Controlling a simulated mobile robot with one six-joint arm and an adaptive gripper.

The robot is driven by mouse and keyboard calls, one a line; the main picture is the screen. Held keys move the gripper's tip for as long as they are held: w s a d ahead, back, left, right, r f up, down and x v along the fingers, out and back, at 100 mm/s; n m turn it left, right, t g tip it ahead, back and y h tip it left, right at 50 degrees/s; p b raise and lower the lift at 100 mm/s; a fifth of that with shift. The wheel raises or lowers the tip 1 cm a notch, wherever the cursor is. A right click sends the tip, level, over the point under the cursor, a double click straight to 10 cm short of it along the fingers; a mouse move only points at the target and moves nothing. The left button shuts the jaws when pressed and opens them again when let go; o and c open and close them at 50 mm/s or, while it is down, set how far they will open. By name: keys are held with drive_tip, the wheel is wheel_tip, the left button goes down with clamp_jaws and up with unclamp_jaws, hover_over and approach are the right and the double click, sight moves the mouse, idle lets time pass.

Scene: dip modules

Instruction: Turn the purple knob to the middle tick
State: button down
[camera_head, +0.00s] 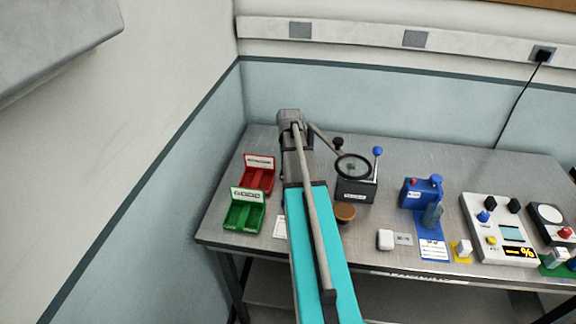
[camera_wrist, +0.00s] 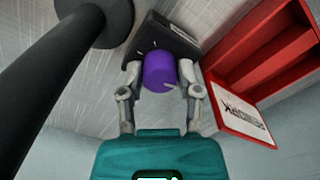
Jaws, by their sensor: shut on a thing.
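The purple knob (camera_wrist: 159,69) shows in the wrist view between the two fingers of my gripper (camera_wrist: 160,76). The fingers are shut on its sides. The knob sits on a dark box (camera_wrist: 163,38) with white tick marks on its face and a label along one edge. A pale pointer line shows near the knob's lower right edge. Which tick it faces is not clear. In the head view my arm hides the knob and the gripper.
A red tray (camera_wrist: 262,55) lies close on the right in the wrist view, beside a green tray (camera_head: 243,214) in the head view. A dark pole with a round base (camera_wrist: 100,18) stands at left. A blue device (camera_head: 420,192) and grey panel (camera_head: 480,205) stand farther right.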

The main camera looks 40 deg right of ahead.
drive_tip(key=shift+m, duration=0.3)
drive_tip(key=m, duration=0.9)
drive_tip(key=shift+m, duration=0.4)
drive_tip(key=m, duration=0.9)
drive_tip(key=shift+m, duration=0.4)
drive_tip(key=shift+c, duration=2)
unclamp_jaws()
drive_tip(key=shift+s+d, duration=0.1)
drive_tip(key=shift+o, duration=0.5)
